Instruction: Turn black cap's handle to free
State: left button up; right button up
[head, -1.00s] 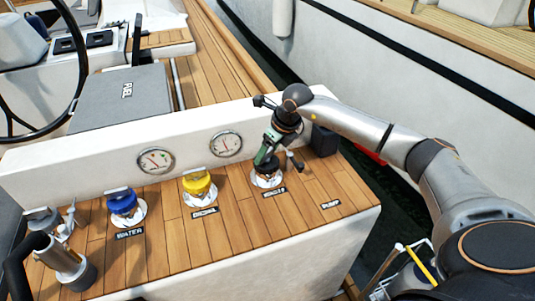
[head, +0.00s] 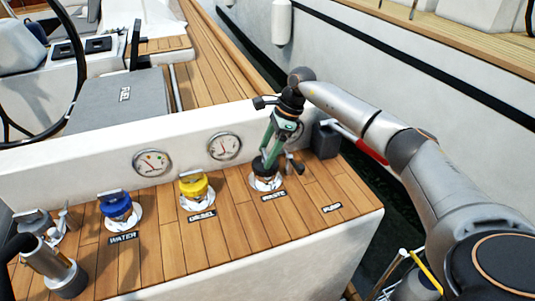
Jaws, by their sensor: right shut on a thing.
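The black cap (head: 265,178) sits in its pale round deck plate behind the WASTE label, on the teak top of the console. My right gripper (head: 267,162) reaches down onto it from above, with its green and dark fingers close together. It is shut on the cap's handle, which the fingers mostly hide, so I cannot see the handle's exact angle. My left gripper does not show.
The yellow DIESEL cap (head: 194,187) and the blue WATER cap (head: 116,206) stand to the left. A dark box (head: 325,140) stands close right of my gripper. Bare teak lies by the PUMP label (head: 332,208).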

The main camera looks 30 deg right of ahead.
jog(key=shift+w+n+g, duration=0.1)
jog(key=shift+n+g, duration=0.2)
jog(key=shift+n, duration=0.4)
jog(key=shift+b, duration=0.3)
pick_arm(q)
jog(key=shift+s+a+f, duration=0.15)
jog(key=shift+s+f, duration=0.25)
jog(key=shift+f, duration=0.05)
pick_arm(e)
jog(key=o, duration=1.3)
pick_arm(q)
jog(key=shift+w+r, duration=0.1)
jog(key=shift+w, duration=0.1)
